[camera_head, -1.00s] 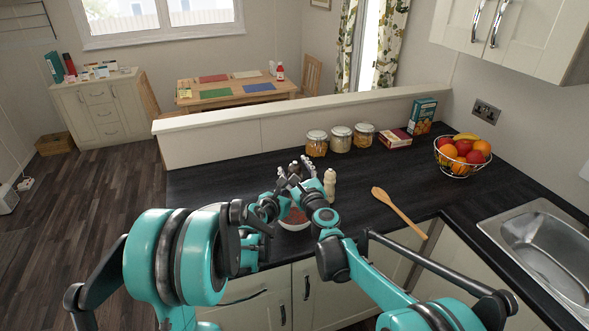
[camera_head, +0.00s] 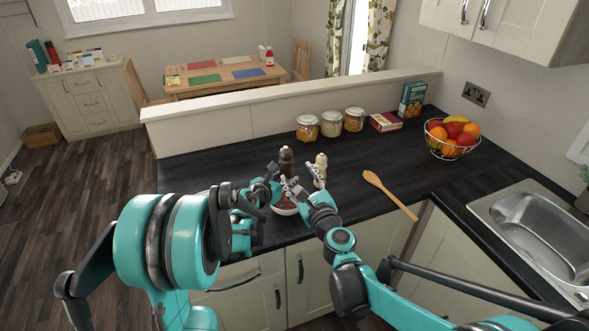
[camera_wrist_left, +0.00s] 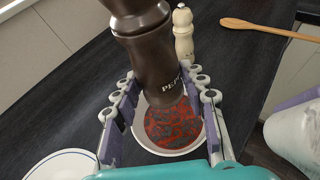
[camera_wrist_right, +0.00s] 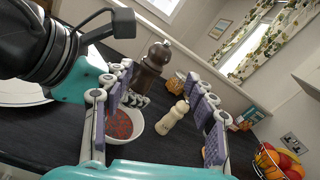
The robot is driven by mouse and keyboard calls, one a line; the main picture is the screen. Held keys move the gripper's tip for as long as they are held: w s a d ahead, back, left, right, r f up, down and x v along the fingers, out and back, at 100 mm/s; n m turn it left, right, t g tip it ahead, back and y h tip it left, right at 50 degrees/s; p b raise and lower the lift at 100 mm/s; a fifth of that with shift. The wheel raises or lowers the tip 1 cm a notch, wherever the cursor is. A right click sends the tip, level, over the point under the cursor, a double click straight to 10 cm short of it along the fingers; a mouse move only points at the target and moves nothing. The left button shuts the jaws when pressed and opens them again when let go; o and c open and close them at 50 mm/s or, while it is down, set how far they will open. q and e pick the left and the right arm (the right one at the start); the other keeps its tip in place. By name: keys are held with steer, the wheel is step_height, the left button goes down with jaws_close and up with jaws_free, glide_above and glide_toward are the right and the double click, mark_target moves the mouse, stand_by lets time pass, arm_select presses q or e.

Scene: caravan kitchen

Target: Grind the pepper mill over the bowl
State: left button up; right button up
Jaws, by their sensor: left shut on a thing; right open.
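The dark brown pepper mill (camera_head: 286,159) stands above the counter behind the bowl in the head view. My left gripper (camera_head: 277,177) is shut on it; the left wrist view shows the mill (camera_wrist_left: 150,55) between the fingers, its lower end overlapping the bowl (camera_wrist_left: 172,150). I cannot tell its exact height. The white bowl (camera_head: 286,211) holds reddish food with dark patches. My right gripper (camera_head: 302,188) is open and empty near the bowl and mill. In the right wrist view its fingers (camera_wrist_right: 155,125) spread with the bowl (camera_wrist_right: 136,138) and pepper mill (camera_wrist_right: 152,65) beyond.
A pale mill (camera_head: 320,168) stands close to the right of the pepper mill. A wooden spoon (camera_head: 390,194) lies further right. Jars (camera_head: 331,124), boxes (camera_head: 385,121) and a fruit basket (camera_head: 452,147) line the back. A plate (camera_wrist_left: 62,166) shows at left. The sink (camera_head: 530,235) is at right.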

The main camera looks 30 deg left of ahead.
stand_by(0.3)
steer(key=m+g+y, duration=0.3)
steer(key=g+y, duration=0.1)
steer(key=g, duration=0.4)
glide_toward(291, 156)
steer(key=x, duration=1.2)
steer(key=shift+w+f, duration=0.1)
steer(key=c, duration=1.2)
